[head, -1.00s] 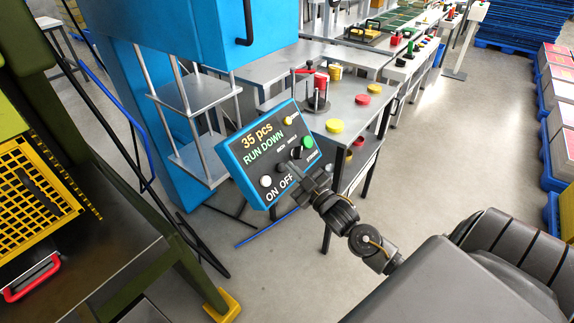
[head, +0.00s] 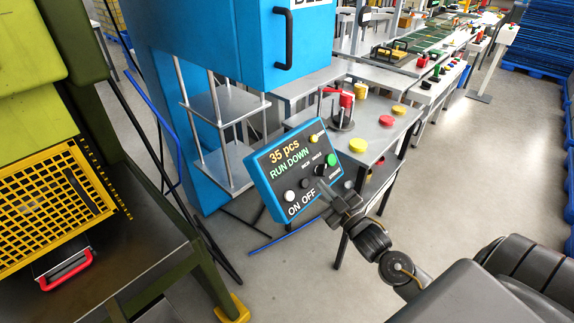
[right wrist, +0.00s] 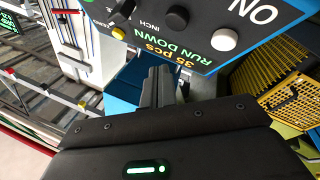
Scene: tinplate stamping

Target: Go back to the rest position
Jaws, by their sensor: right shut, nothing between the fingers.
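My right gripper (head: 326,188) is shut and empty in front of the lower right part of the blue control panel (head: 264,192). Its closed fingers also show in the right wrist view (right wrist: 158,88), just off the panel's edge; whether they touch it I cannot tell. The panel reads "35 pcs RUN DOWN" and "ON OFF". It carries a white button (head: 289,196), a green button (head: 331,160), a yellow button (head: 314,139) and a black knob (right wrist: 122,10). My left gripper is not in view.
A blue press (head: 180,50) stands behind the panel. A green machine with a yellow mesh guard (head: 50,200) is at left. A grey table (head: 378,138) with yellow and red discs is behind my right gripper. Open floor (head: 450,190) lies to the right.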

